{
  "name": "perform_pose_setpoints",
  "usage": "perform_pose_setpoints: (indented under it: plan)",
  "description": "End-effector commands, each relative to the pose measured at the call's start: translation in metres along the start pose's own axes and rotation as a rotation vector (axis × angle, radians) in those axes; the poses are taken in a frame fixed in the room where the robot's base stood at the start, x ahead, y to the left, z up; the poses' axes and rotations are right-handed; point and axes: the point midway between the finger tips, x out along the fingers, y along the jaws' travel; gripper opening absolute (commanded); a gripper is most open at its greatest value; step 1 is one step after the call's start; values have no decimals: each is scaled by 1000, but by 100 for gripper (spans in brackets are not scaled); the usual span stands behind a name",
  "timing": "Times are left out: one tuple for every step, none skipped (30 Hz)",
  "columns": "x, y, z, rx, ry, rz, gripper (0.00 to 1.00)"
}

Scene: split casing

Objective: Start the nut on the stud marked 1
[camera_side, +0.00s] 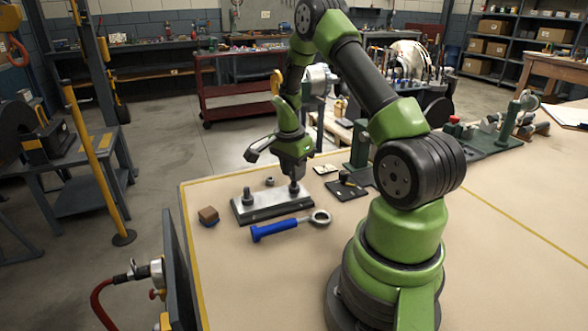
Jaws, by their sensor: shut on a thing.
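A grey metal casing plate (262,213) lies on the table with a dark upright stud (247,198) near its left end. My gripper (294,183) points straight down over the plate's right end. It is shut on a small dark nut (294,188), mostly hidden by the fingers, at or just above the right-end stud. I cannot tell whether nut and stud touch, and that stud is largely hidden. The stud numbers are too small to read.
A blue-handled ring wrench (275,231) lies just in front of the plate. A dark pad (346,190) with a small part and a pale card (325,170) lie to the right. The front left table is clear.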

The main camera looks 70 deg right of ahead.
Motion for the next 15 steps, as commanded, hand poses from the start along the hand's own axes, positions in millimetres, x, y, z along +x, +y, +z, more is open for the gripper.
perform_pose_setpoints:
  plan:
    - [0, 0, -1, 41, 1, 4, 2]
    - [0, 0, -1, 50, 1, 4, 2]
    - [0, 0, -1, 49, 1, 4, 2]
    - [0, 0, -1, 48, 1, 4, 2]
    - [0, 0, -1, 47, 1, 4, 2]
    - [0, 0, -1, 47, 1, 4, 29]
    - [0, 0, -1, 46, 1, 4, 36]
    - [0, 0, -1, 46, 1, 4, 43]
    - [0, 0, -1, 46, 1, 4, 52]
    - [0, 0, -1, 46, 1, 4, 55]
    - [0, 0, -1, 45, 0, 4, 55]
    - [0, 0, -1, 45, 0, 4, 55]
    - [0, 0, 0, 45, 0, 4, 55]
    - [0, 0, 0, 45, 0, 4, 55]
    - [0, 0, 0, 45, 0, 4, 55]
